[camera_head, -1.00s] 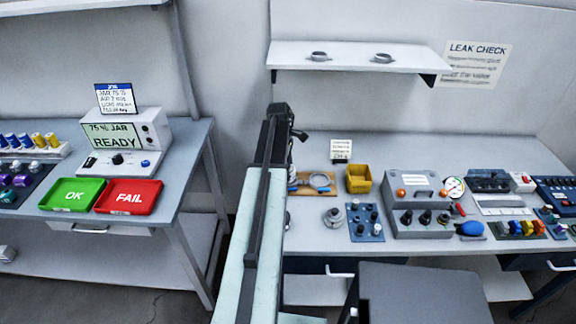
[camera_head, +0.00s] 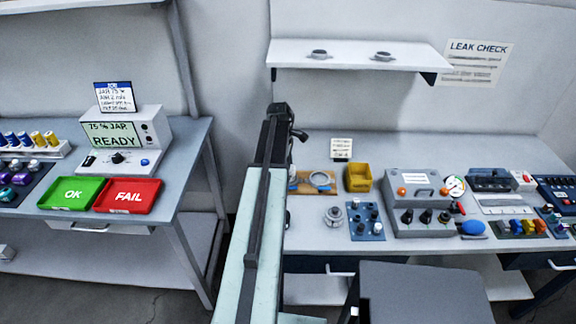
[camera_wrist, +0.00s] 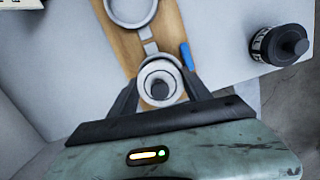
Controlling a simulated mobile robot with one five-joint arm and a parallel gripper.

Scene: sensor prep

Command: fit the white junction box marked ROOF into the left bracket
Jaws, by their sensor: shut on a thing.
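My gripper (camera_wrist: 160,92) is shut on a round white thing with a dark centre (camera_wrist: 160,78), at the near end of a wooden board in the wrist view. No ROOF mark can be read on it, so I cannot tell surely that it is the junction box. The board (camera_wrist: 128,42) carries an empty-looking grey ring (camera_wrist: 131,8), likely a bracket; the ring also shows in the head view (camera_head: 321,179). Whether the held thing sits in a bracket or above the board cannot be told. In the head view my arm hides the gripper and the board's left end.
A dark cylinder with a white label (camera_wrist: 270,45) stands beside the board. A yellow bin (camera_head: 358,178), a blue knob panel (camera_head: 364,229) and a grey test unit (camera_head: 420,212) stand to the right. A shelf (camera_head: 352,57) with two grey rings hangs above.

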